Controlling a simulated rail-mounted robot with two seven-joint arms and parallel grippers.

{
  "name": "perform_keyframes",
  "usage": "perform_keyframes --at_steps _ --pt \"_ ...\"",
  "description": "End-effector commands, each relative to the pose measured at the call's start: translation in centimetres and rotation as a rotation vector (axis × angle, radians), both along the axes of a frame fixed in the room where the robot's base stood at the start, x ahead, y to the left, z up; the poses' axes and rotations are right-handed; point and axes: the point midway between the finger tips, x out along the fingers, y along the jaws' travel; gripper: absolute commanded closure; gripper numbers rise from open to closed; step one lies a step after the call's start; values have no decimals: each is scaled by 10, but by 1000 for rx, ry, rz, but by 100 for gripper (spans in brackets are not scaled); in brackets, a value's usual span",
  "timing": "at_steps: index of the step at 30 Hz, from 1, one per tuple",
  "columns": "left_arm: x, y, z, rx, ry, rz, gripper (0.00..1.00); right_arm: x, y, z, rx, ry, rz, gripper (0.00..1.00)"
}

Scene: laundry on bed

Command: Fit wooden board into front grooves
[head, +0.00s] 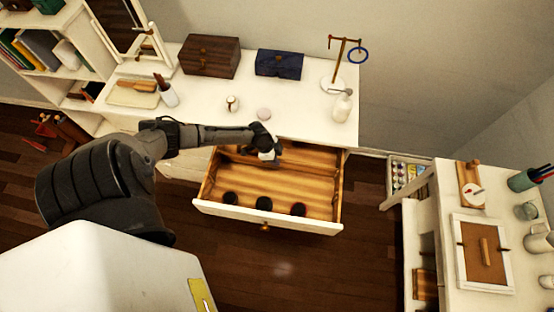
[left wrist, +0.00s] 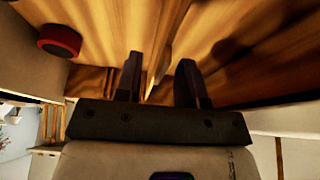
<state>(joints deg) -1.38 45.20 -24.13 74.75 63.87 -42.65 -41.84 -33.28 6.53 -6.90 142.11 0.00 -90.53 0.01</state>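An open wooden drawer (head: 208,190) sticks out from the white dresser. My left gripper (head: 268,153) reaches down into the back part of the drawer. In the left wrist view its two dark fingers (left wrist: 160,75) stand apart. A thin upright wooden board edge (left wrist: 161,50) runs between them, with a gap visible beside it. The grooves cannot be made out. My right gripper is not in view.
On the dresser top (head: 300,112) stand a brown box (head: 210,57), a blue box (head: 279,64), a hook stand (head: 340,70) and a white bottle (head: 342,106). A white side table (head: 450,225) stands at the right. The floor before the drawer is clear.

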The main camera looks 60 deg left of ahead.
Motion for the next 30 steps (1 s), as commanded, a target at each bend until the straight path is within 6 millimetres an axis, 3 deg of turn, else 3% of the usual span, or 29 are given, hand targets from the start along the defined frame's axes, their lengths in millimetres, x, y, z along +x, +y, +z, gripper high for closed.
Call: perform_keyframes --at_steps 7,18,30 --pt "8 -4 -23 0 0 2 64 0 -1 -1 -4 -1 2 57" --pt "10 -6 -28 1 0 0 64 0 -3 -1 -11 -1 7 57" --pt "9 -5 -28 1 0 0 100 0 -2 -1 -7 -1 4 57"
